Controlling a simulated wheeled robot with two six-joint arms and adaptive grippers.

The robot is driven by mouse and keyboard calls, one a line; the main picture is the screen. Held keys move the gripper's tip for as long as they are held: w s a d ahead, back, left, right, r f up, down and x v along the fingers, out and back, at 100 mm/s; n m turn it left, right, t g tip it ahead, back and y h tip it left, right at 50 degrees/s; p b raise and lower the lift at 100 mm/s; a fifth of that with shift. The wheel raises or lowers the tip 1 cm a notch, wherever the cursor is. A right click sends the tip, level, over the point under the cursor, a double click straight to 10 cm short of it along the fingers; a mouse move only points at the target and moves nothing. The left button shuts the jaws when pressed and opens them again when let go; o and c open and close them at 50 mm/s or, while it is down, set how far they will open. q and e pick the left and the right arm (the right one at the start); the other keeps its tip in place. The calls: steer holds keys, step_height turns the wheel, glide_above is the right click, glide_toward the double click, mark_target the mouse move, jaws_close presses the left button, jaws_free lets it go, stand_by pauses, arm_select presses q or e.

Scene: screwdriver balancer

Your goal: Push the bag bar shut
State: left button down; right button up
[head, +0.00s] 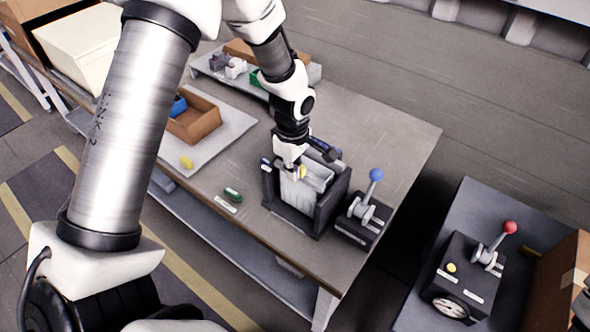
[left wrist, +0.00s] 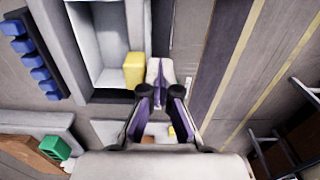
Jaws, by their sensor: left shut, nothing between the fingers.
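A dark box-shaped frame (head: 318,218) holds pale grey bag-like sheets (head: 296,193) near the table's right end. A dark bar with blue parts (head: 325,149) lies along its far side; I cannot tell for sure that it is the bag bar. In the left wrist view my gripper (left wrist: 157,78) is just right of the yellow block (left wrist: 134,70); contact is unclear. My right gripper is not in view.
A blue-knobbed lever unit (head: 365,215) stands close to the frame's right. A green item (head: 232,195) and white label lie left of it. A brown tray (head: 195,119) is farther left. The table (head: 395,130) is clear behind the frame. A red-knobbed lever box (head: 465,275) stands right.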

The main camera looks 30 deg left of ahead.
arm_select(q)
steer(key=shift+w+d+r+p, duration=0.1)
steer(key=shift+w+p, duration=0.35)
steer(key=shift+w, duration=0.75)
steer(key=w, duration=0.3)
steer(key=shift+w+d+p, duration=0.1)
steer(key=shift+p, duration=0.2)
step_height(320, 180, up, 7)
steer(key=s+p, duration=0.1)
steer(key=p, duration=0.5)
steer(key=shift+s, duration=0.2)
steer(key=shift+w, duration=0.1)
